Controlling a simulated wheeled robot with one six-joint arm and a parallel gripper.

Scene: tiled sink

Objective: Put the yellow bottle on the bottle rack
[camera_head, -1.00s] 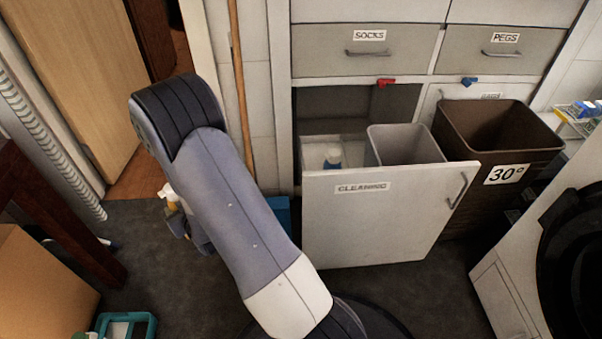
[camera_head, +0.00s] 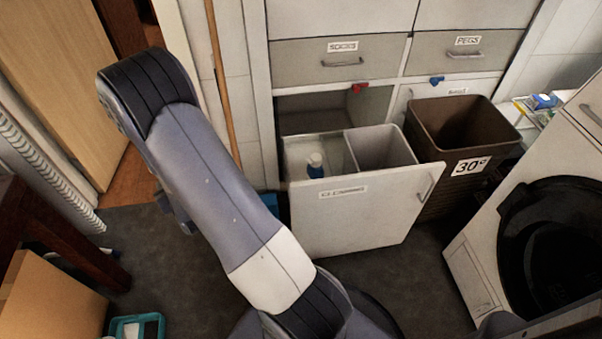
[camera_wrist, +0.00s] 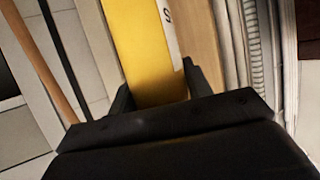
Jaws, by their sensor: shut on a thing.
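A yellow bottle (camera_wrist: 150,50) with a white label strip fills the upper middle of the wrist view. My gripper (camera_wrist: 157,88) is shut on it, one dark finger on each side. The bottle's top and bottom are out of that view. In the head view my arm hides the bottle and most of my gripper. I cannot tell for sure which thing is the bottle rack. An open pull-out drawer labelled CLEANING (camera_head: 365,215) holds a blue and white bottle (camera_head: 315,166) on its left side and a grey bin (camera_head: 383,150) on its right.
A brown basket marked 30° (camera_head: 467,150) stands right of the drawer. A white machine with a round black door (camera_head: 550,240) is at the right. A cardboard box (camera_head: 55,300) and a teal tray (camera_head: 136,326) lie at lower left. Dark floor (camera_head: 400,270) is clear before the drawer.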

